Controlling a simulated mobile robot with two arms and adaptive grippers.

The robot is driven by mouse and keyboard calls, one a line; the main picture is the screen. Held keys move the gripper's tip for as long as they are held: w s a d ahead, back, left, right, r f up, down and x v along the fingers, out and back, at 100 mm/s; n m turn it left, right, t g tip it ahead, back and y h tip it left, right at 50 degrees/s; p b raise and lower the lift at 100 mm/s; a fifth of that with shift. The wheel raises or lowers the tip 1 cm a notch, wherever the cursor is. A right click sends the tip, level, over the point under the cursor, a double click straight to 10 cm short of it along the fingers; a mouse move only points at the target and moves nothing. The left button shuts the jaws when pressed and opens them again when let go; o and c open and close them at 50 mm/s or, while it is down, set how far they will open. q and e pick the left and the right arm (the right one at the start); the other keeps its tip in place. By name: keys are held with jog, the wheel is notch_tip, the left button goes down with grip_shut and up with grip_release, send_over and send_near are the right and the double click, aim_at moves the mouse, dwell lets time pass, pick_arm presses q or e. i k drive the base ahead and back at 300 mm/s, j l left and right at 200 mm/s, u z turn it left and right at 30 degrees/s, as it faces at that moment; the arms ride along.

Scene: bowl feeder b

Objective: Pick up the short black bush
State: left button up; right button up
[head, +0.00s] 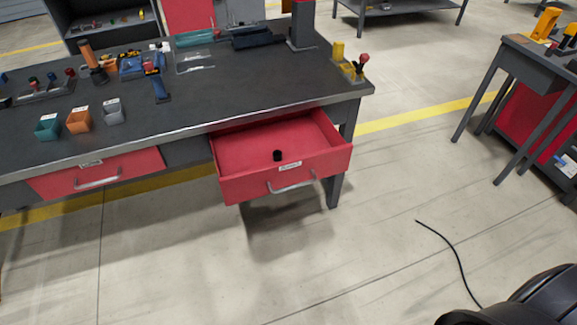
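A short black bush (277,156) stands in the open red drawer (240,150) under the workbench, close to the drawer's front wall and a little right of its middle. It looks like a small dark cylinder, and nothing covers it from above. Neither of my grippers shows in the head view. A black rounded part at the bottom right corner seems to be mine, but no gripper fingers can be seen on it.
The dark workbench (230,95) holds teal, orange and grey bins (80,121), tools and a yellow fixture (345,65). A closed red drawer (95,175) is at left. A black cable (452,250) lies on the floor. Floor before the open drawer is clear.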

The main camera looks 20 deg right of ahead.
aim_at(276, 154)
jog(key=i+j, duration=0.25)
jog(key=i+j+z, duration=0.35)
jog(key=j, duration=0.3)
jog(key=i+j+z, duration=0.35)
jog(key=j, duration=0.35)
